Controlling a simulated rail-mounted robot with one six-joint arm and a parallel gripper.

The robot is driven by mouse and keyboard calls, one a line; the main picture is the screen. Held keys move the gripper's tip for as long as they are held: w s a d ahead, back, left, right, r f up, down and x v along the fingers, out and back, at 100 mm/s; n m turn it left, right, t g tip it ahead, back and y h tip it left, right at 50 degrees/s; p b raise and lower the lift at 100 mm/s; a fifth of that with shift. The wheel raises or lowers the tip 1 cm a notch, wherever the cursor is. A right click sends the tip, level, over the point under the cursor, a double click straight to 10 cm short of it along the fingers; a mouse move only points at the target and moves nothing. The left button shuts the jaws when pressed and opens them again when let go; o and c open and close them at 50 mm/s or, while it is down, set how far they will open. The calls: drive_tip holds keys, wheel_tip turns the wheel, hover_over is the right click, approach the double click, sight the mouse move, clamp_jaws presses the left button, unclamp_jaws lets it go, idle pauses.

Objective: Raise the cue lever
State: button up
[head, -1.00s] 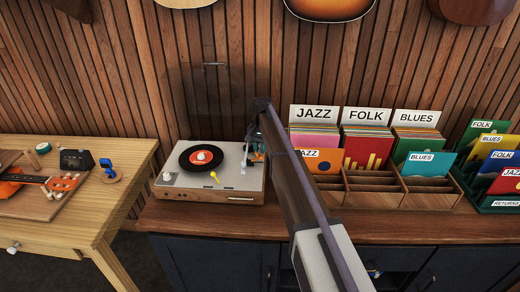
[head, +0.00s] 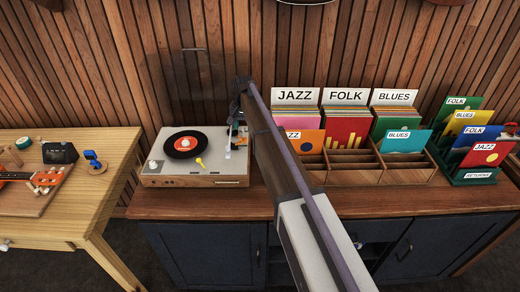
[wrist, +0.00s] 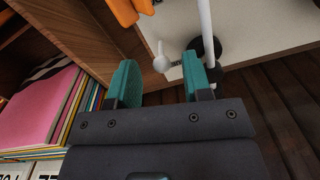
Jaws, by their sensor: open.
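The cream turntable (head: 215,178) stands on the counter's left part, with a black record with a red label (head: 184,144) on it. My gripper (head: 236,140) is over its right end, with the arm hiding part of that area. In the wrist view my gripper (wrist: 162,82) has its two teal fingers apart and nothing held between them. A small pale lever with a rounded end, apparently the cue lever (wrist: 161,60), shows just beyond the gap between the fingertips. The white tonearm tube (wrist: 204,18) and its black base (wrist: 207,48) are close by the right finger.
Record bins with JAZZ, FOLK and BLUES signs (head: 346,97) stand right of the turntable; colourful sleeves (wrist: 45,110) are near the left finger. A green returns rack (head: 470,178) is farther right. A wooden workbench (head: 105,185) is at left.

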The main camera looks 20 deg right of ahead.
sight(244, 129)
wheel_tip(244, 129, up, 9)
drive_tip(key=p, duration=0.7)
drive_tip(key=s+f+n+b, duration=0.2)
drive_tip(key=s+n+b, duration=0.1)
drive_tip(key=s, duration=2.5)
drive_tip(key=shift+s+f+n, duration=0.3)
drive_tip(key=shift+f+n, duration=0.05)
drive_tip(key=shift+n, duration=0.45)
